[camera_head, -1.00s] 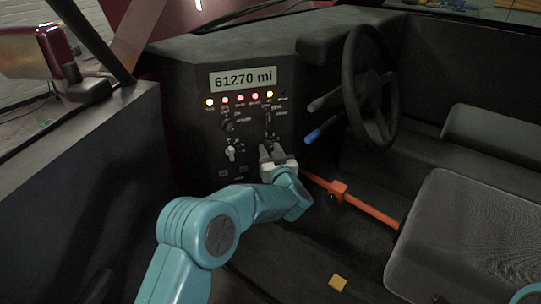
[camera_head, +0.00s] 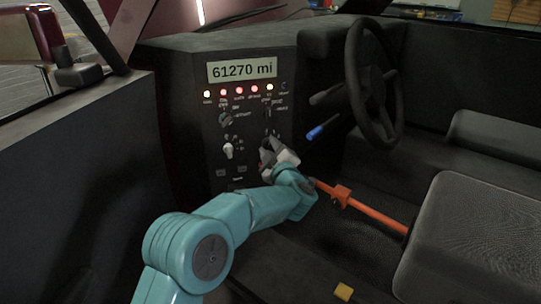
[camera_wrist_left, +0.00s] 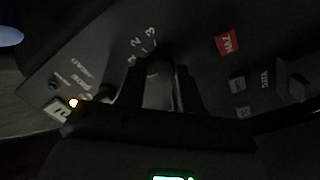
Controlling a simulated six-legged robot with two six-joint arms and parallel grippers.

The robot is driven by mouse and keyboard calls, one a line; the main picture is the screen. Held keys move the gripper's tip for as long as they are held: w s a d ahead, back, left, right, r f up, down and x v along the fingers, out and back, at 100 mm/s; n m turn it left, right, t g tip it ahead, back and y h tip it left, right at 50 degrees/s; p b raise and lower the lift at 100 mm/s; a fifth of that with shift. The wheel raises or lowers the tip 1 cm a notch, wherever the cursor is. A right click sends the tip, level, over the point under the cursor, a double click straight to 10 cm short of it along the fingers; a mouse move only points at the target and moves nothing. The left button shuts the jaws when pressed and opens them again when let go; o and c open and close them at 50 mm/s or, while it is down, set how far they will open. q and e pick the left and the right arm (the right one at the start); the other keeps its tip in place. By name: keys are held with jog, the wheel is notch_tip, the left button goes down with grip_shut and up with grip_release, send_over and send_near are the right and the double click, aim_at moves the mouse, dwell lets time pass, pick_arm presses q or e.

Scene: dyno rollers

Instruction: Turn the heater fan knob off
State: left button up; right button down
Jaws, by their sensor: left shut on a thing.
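The heater fan knob (camera_wrist_left: 158,86) sits on the black dashboard panel (camera_head: 205,165), with numbers printed around it in the left wrist view. My left gripper (camera_head: 268,148) reaches it from below. Its two fingers (camera_wrist_left: 160,90) are shut on the knob, one on each side. In the head view the fingers mostly hide the knob. The gripper is tilted. I cannot read which number the knob points to. My right gripper is not in view.
A white knob (camera_head: 227,150) and a dark knob (camera_head: 225,118) are to the left on the panel. Lit indicators sit under the mileage display (camera_head: 241,71). A steering wheel (camera_head: 372,85), a blue-tipped stalk (camera_head: 318,132) and an orange lever (camera_head: 365,208) are to the right.

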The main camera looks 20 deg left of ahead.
pick_arm(q)
jog(key=shift+f+n+b, duration=0.15)
jog(key=shift+n+b, duration=0.2)
jog(key=shift+n, duration=0.25)
jog(key=o, duration=1)
jog(key=shift+o, duration=0.2)
jog(key=p+v, duration=0.2)
jog(key=v, duration=1.4)
jog(key=shift+s, duration=0.15)
jog(key=shift+d, duration=0.25)
